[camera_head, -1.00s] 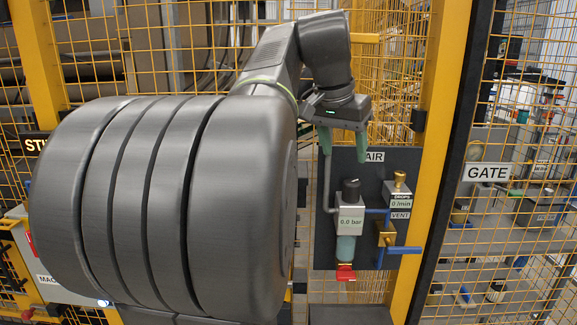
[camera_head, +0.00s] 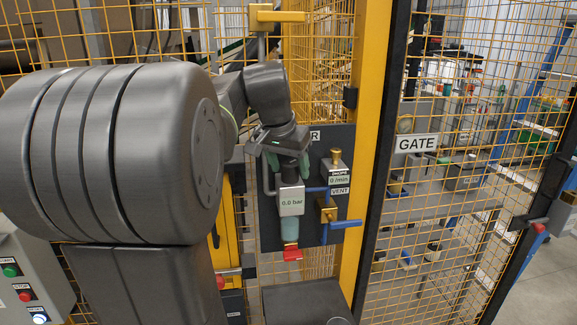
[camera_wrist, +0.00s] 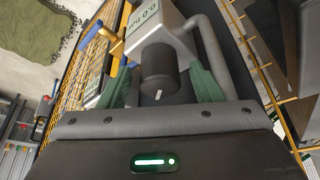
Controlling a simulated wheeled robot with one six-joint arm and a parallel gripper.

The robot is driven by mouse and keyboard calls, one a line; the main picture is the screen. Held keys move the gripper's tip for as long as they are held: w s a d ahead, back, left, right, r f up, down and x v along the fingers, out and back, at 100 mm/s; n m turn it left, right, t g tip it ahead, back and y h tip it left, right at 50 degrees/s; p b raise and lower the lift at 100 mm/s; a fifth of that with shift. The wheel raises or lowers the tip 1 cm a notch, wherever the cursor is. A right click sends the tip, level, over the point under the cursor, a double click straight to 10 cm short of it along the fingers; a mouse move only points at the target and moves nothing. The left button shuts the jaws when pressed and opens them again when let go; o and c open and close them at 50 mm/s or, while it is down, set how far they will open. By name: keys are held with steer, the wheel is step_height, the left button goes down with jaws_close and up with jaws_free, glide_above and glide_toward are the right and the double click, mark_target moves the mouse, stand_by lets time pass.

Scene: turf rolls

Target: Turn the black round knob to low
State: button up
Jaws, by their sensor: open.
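The black round knob (camera_wrist: 160,72) shows in the wrist view below the regulator's grey block, with a small white mark on its end. In the head view the grey block (camera_head: 291,201) reads 0.0 bar, and my gripper hides most of the knob above it. My gripper (camera_head: 287,165) is open, its green fingers pointing down at the knob. In the wrist view the fingers of my gripper (camera_wrist: 164,85) stand on either side of the knob, with a visible gap on the left; contact on the right is unclear.
A brass drops valve (camera_head: 336,160) and a blue-handled vent valve (camera_head: 345,224) sit just right of the regulator on the dark panel (camera_head: 318,145). A red part (camera_head: 292,253) is below the regulator's bowl. A yellow post (camera_head: 368,130) stands to the right, with mesh fencing around.

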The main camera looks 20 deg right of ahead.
steer(key=shift+d+f, duration=0.1)
steer(key=shift+f, duration=0.1)
steer(key=c, duration=1)
steer(key=shift+r+n, duration=0.1)
steer(key=shift+n, duration=0.2)
